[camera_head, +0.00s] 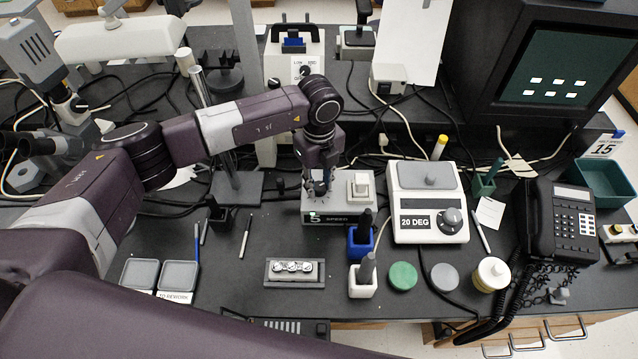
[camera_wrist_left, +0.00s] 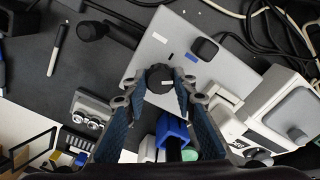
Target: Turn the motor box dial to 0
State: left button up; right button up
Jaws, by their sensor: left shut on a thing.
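The motor box (camera_head: 350,216) is a grey box in the middle of the bench, with "5 SPEED" on its dark front label. Its top also fills the middle of the left wrist view (camera_wrist_left: 226,72). The dial (camera_wrist_left: 160,76) is a round black knob with a small white mark on top. My left gripper (camera_head: 320,187) reaches down over the left part of the box. In the left wrist view its fingertips (camera_wrist_left: 160,84) close around the dial from both sides. My right gripper does not show.
A white hot plate (camera_head: 405,178) labelled "20 DEG" stands just right of the box. Blue and white holders (camera_head: 361,244) stand in front. A metal stand (camera_head: 237,188) is close on the left. Cables run behind.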

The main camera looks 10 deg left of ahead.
aim_at(319, 186)
pick_arm(q)
jog(key=n, duration=0.5)
jog(key=shift+n, duration=0.3)
jog(key=n, duration=0.5)
jog(key=shift+n, duration=0.3)
jog(key=shift+w+r+p, duration=0.1)
jog(key=shift+p, duration=0.2)
jog(key=o, duration=1.2)
jog(key=shift+c, duration=0.2)
notch_tip(319, 186, up, 12)
